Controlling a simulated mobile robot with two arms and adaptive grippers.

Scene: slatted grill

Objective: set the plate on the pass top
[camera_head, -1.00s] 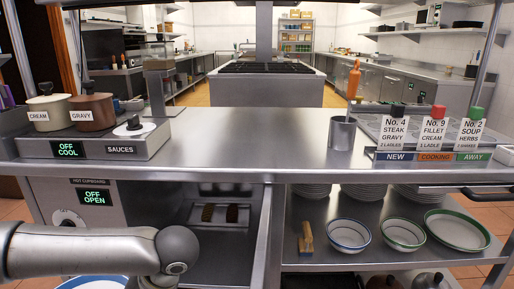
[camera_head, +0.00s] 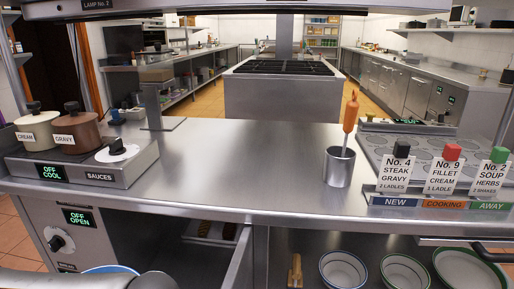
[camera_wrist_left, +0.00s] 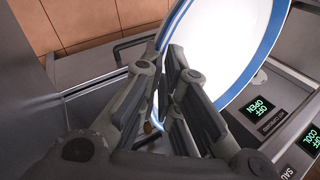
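A white plate with a blue rim (camera_wrist_left: 235,45) fills the upper middle of the left wrist view, tilted on edge. My left gripper (camera_wrist_left: 160,118) has its fingers on either side of the plate's rim and looks shut on it. In the head view only a sliver of the plate (camera_head: 108,269) shows at the lower left, below the counter's front edge, beside my left arm. The gripper itself is hidden there. The pass top (camera_head: 240,150) is a steel counter with a wide bare middle. My right gripper is in no view.
Cream and gravy pots (camera_head: 77,131) stand on a sauce warmer (camera_head: 100,170) at the left. A steel cup (camera_head: 340,167) with an orange-handled tool and the order cards (camera_head: 440,170) stand at the right. Bowls (camera_head: 343,270) sit on the shelf below. An overhead lamp bar (camera_head: 230,8) crosses the top.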

